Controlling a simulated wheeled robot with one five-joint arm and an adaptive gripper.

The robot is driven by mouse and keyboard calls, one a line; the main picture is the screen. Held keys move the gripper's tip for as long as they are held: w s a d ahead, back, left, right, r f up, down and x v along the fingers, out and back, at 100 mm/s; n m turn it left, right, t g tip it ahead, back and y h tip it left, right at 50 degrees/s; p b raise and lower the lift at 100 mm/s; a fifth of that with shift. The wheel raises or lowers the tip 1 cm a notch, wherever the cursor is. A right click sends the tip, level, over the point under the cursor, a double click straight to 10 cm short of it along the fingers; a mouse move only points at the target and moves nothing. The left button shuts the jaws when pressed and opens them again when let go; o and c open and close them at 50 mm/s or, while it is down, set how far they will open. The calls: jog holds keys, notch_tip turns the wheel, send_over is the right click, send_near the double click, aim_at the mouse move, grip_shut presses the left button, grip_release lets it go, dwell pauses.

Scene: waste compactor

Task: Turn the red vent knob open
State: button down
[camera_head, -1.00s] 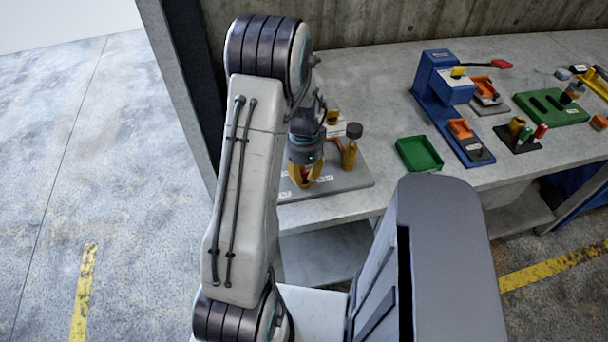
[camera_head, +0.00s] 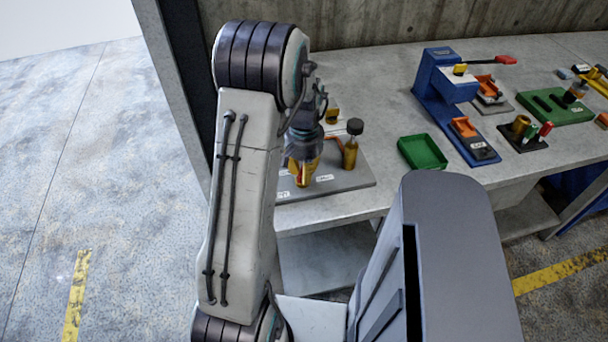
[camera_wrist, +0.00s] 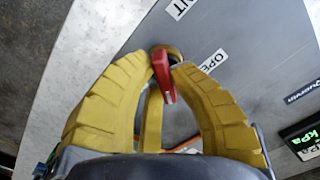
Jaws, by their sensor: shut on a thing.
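The red vent knob (camera_wrist: 163,74) shows in the wrist view as a narrow red bar between the yellow fingers. My gripper (camera_wrist: 167,66) is shut on it, one fingertip on each side. The bar runs nearly straight up and down the picture, tilted slightly. The OPEN label (camera_wrist: 212,60) lies just right of the knob on the grey panel (camera_wrist: 255,65). In the head view my gripper (camera_head: 302,175) is low over the panel's left part, and the fingers mostly hide the knob there.
A brass post with a black cap (camera_head: 351,145) stands on the panel right of my gripper. A green tray (camera_head: 422,151) and a blue press (camera_head: 445,95) are further right on the workbench. A kPa display (camera_wrist: 303,142) sits at the wrist view's right edge.

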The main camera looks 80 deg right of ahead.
jog(key=n+b, duration=0.1)
jog(key=n, duration=0.5)
jog(key=shift+d+f, duration=0.1)
jog(key=shift+n+b, duration=0.3)
jog(key=shift+n, duration=0.1)
dwell(0.3)
jog(key=c, duration=1.1)
grip_release()
notch_tip(320, 180, up, 12)
dwell(0.5)
